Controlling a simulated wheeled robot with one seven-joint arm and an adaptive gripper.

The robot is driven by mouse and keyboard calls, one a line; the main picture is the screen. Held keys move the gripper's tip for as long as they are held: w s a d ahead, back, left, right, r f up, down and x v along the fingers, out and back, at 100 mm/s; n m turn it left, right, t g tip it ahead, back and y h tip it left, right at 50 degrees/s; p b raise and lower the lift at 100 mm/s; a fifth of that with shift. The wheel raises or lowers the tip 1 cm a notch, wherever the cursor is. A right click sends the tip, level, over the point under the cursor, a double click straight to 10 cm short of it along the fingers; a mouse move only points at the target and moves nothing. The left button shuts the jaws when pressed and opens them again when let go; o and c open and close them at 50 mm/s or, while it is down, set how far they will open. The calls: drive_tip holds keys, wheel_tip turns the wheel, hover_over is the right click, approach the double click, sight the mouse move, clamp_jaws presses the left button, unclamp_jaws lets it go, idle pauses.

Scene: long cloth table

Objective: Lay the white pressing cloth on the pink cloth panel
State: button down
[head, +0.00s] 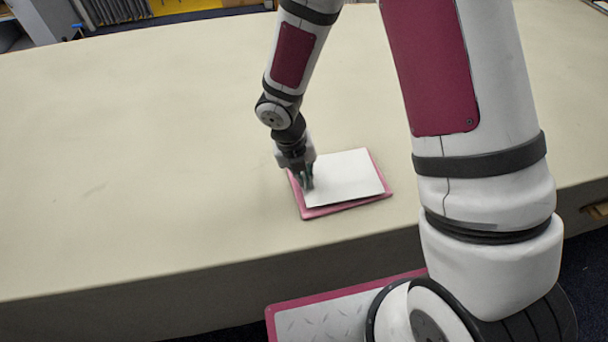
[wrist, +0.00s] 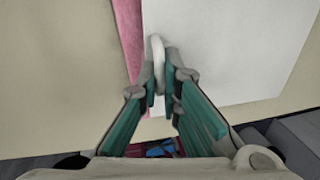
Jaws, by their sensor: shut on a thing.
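The white pressing cloth (head: 345,177) lies flat over the pink cloth panel (head: 318,212) on the table, turned slightly against it. Pink shows along the left and front edges of the white cloth, with a little at the right. In the wrist view the white cloth (wrist: 225,50) fills the upper right and a strip of the pink panel (wrist: 129,30) runs along its left edge. My gripper (head: 307,186) is at the white cloth's left edge. In the wrist view its fingertips (wrist: 160,88) are close together, shut on a pale rounded piece at that edge. Contact beneath the cloth is hidden.
The long cream table (head: 150,150) is bare around the panel, with much free room to the left. Its front edge (head: 180,280) runs a little below the panel. Shelving stands beyond the far left edge.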

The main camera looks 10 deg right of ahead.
drive_tip(key=shift+f, duration=0.5)
drive_tip(key=c, duration=1.7)
unclamp_jaws()
wheel_tip(320, 180, up, 12)
drive_tip(key=a, duration=0.2)
drive_tip(key=shift+a+f, duration=0.1)
drive_tip(key=s+d+r+m+t, duration=0.1)
drive_tip(key=s+d+r+m, duration=0.1)
drive_tip(key=d+r+m, duration=0.4)
drive_tip(key=s+d+r+m+t, duration=0.1)
drive_tip(key=s+d+r+m, duration=0.15)
drive_tip(key=r+m, duration=0.65)
drive_tip(key=s+d+r+m+t+y, duration=0.1)
drive_tip(key=s+r+m, duration=0.3)
drive_tip(key=m, duration=0.6)
drive_tip(key=s+d+r+m+t+y, duration=0.1)
drive_tip(key=s+d+r+m+t, duration=0.1)
drive_tip(key=s+r+m, duration=0.2)
drive_tip(key=s+m, duration=0.3)
drive_tip(key=m, duration=0.3)
drive_tip(key=shift+s+r+m+t, duration=0.15)
drive_tip(key=shift+r+m+t, duration=0.15)
drive_tip(key=shift+m, duration=0.1)
